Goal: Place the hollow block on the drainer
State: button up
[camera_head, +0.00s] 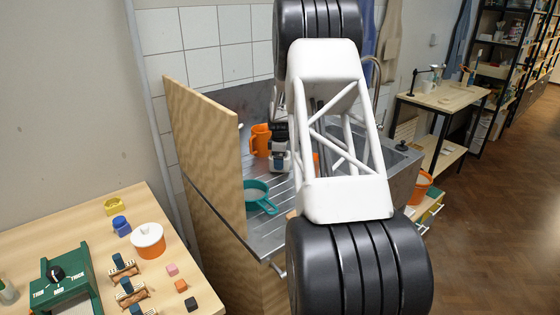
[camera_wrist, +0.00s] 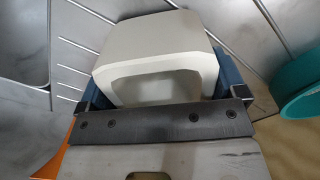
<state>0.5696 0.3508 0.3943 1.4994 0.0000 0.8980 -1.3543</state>
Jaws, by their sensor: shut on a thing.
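The hollow block (camera_wrist: 155,52) is a pale cream block with an opening facing the wrist camera. My gripper (camera_wrist: 158,92) is shut on it, with a blue finger pad on each side. In the head view my gripper (camera_head: 279,158) points down over the ribbed metal drainer (camera_head: 268,228); the block cannot be made out clearly there. The drainer's ridges also show behind the block in the wrist view (camera_wrist: 78,50). I cannot tell whether the block touches the drainer.
A teal strainer (camera_head: 260,197) lies on the drainer, just right of my gripper in the wrist view (camera_wrist: 298,85). An orange jug (camera_head: 260,140) stands behind. A wooden panel (camera_head: 205,150) walls the drainer's left side. A table with small items (camera_head: 190,265) is at left.

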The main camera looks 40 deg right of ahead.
jog(key=shift+f, duration=0.15)
jog(key=shift+f, duration=0.15)
jog(key=o, duration=0.9)
jog(key=shift+c, duration=0.2)
notch_tip(320, 180, up, 12)
jog(key=shift+r, duration=0.1)
dwell(0.8)
